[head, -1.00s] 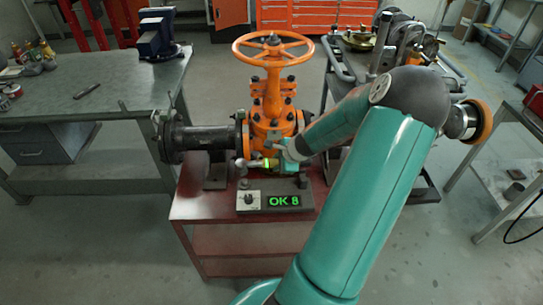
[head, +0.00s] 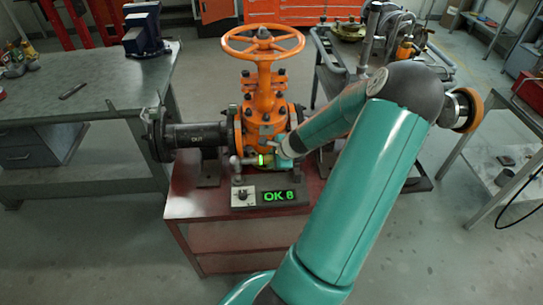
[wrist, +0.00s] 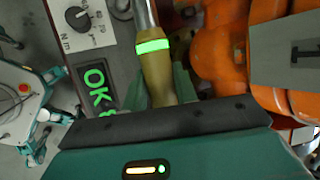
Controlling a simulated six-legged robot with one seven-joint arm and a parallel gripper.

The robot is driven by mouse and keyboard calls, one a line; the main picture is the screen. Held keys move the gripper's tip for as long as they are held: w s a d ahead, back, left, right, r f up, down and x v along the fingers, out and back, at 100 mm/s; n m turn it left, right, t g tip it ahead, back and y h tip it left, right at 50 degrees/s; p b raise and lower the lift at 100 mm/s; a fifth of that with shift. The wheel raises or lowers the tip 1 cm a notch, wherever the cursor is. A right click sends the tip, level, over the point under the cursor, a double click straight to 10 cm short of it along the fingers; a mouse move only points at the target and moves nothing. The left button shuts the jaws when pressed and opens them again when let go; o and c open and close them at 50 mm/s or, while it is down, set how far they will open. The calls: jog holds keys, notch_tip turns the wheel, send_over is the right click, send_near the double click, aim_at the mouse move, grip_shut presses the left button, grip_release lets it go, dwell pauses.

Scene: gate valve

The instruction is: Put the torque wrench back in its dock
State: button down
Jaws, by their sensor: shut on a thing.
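The torque wrench (head: 237,163) is held roughly level just behind the display box (head: 270,199), with its grey head toward the left. In the wrist view its brass-coloured handle (wrist: 158,78) with a glowing green band runs up from my gripper (wrist: 165,105), and its metal shaft leaves the top edge. My gripper (head: 277,157) is shut on the handle; the palm hides the handle's end. The box has a knob marked Nm and a green "OK 8" display, also in the wrist view (wrist: 97,87). I cannot tell whether the wrench touches a dock; its supports are not clear.
The orange gate valve (head: 264,105) with its handwheel stands directly behind the wrench, and a dark pipe (head: 195,136) joins it at the left. They share the red table (head: 200,205). A grey workbench (head: 90,95) is left. A cart with equipment (head: 330,65) is behind right.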

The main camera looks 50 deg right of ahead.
jog(key=shift+w+f, duration=0.1)
jog(key=shift+f, duration=2.75)
jog(key=c, duration=1)
grip_release()
jog(key=shift+f, duration=0.1)
jog(key=v, duration=1.4)
